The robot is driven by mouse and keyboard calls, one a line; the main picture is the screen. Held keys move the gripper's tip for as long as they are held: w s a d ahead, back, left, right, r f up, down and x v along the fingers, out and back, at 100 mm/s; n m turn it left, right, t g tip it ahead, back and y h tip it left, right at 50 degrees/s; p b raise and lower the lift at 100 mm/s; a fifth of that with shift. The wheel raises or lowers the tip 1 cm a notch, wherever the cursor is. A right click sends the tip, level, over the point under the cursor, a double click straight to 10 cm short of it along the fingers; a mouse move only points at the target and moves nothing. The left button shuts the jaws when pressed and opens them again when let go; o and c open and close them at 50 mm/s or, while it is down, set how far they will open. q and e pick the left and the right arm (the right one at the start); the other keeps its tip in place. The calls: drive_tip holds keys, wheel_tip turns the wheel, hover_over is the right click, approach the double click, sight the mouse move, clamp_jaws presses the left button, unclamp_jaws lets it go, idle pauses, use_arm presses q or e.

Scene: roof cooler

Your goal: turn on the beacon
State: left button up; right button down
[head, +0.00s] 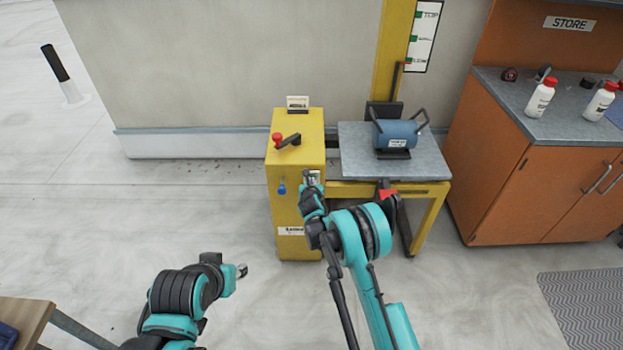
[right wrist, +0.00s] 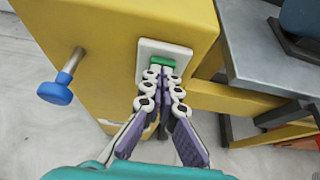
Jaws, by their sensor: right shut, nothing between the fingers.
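A white switch plate with a green rocker (right wrist: 162,61) is on the face of the yellow cabinet (head: 284,215). In the right wrist view my right gripper (right wrist: 161,72) is shut and empty, its fingertips at the lower edge of the green part; I cannot tell if they touch. In the head view the right gripper (head: 313,184) is in front of the cabinet and partly covers the plate. My left gripper (head: 241,271) is over the floor, left of the cabinet; its fingers are too small to judge. I cannot make out a beacon for certain.
A blue plunger knob (right wrist: 55,93) sticks out left of the switch. A red-knobbed lever (head: 277,139) is on the cabinet top. A grey-topped table (head: 350,163) holding a blue canister (head: 397,133) stands right of it. An orange counter (head: 540,190) is farther right.

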use_arm(q)
drive_tip(key=shift+w+d+r, duration=0.1)
drive_tip(key=shift+w, duration=0.25)
use_arm(e)
drive_tip(key=shift+w+r, duration=0.15)
drive_tip(key=shift+w, duration=0.05)
use_arm(q)
drive_tip(key=shift+r, duration=0.25)
use_arm(e)
drive_tip(key=shift+r, duration=0.65)
use_arm(q)
drive_tip(key=shift+s+f, duration=0.1)
use_arm(e)
drive_tip(key=shift+s, duration=0.2)
